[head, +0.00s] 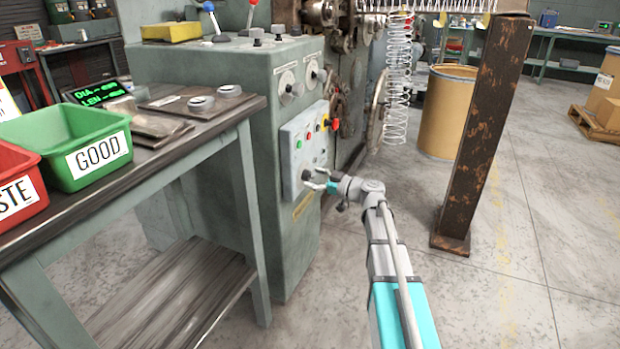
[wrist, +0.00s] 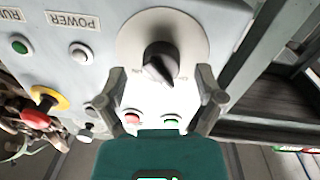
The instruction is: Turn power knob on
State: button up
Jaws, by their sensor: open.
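The black power knob (wrist: 160,58) sits on a round pale dial plate (wrist: 130,45) on the grey control panel. Its pointer slants toward the lower right in the wrist view. The small marks on the plate are too small to read surely. An upside-down POWER label (wrist: 72,20) is on the panel to the left of the knob. My gripper (wrist: 157,102) is open, with one finger on each side just below the knob in the wrist view and a gap around it. In the head view my gripper (head: 318,180) is at the panel's lower part, partly covering the knob.
The workbench (head: 180,150) with a green bin (head: 70,140) stands left. A rusty post (head: 485,130) stands right. Open floor lies between.

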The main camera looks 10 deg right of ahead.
jog(key=shift+w+a, duration=0.3)
jog(key=shift+a, duration=0.1)
jog(key=c, duration=1.1)
jog(key=shift+c, duration=0.2)
